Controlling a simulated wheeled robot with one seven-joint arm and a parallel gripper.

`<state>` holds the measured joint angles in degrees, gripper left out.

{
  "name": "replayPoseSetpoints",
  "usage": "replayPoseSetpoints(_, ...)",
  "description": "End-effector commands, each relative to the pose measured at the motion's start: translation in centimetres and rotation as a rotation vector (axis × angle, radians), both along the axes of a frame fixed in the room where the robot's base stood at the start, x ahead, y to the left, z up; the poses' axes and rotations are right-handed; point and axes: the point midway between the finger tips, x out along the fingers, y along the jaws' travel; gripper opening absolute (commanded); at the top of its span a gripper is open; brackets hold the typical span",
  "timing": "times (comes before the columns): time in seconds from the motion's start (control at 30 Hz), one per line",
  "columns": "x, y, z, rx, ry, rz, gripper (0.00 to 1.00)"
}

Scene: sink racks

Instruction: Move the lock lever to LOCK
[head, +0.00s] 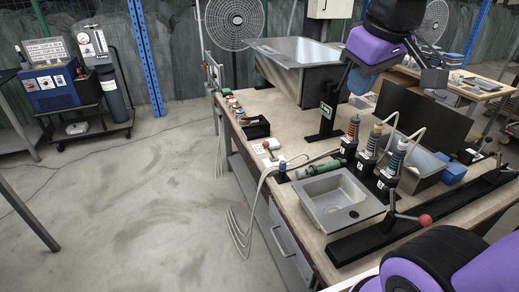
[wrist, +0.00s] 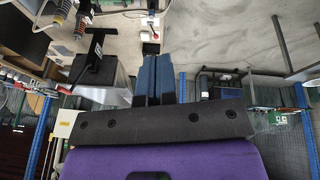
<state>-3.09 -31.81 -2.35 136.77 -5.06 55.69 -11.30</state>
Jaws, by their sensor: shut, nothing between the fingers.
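A lever with a red ball knob (head: 424,220) stands on the near end of a long black rail (head: 440,212) at the front right of the bench. I take it for the lock lever; no LOCK marking is readable. A second dark lever-like handle (head: 499,160) is at the rail's far right end. My gripper (wrist: 153,78) shows in the wrist view with its two blue-grey fingers side by side, shut and empty. In the head view, my purple arm is raised at the upper right, well above the bench and apart from the red-knobbed lever.
A steel sink (head: 340,200) sits beside the rail. A metal box on a black stand (head: 300,72) and a dark panel (head: 425,115) rise farther back. The floor at left is mostly clear.

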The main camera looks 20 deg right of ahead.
Motion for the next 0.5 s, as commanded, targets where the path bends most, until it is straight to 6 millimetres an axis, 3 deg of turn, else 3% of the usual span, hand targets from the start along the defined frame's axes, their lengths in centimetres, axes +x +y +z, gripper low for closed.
replayPoseSetpoints(0.27,8.2,-1.4,0.2,-0.166,0.170,0.263,0.00)
replayPoseSetpoints(0.5,15.3,-2.2,-1.2,-0.303,0.326,0.490,0.00)
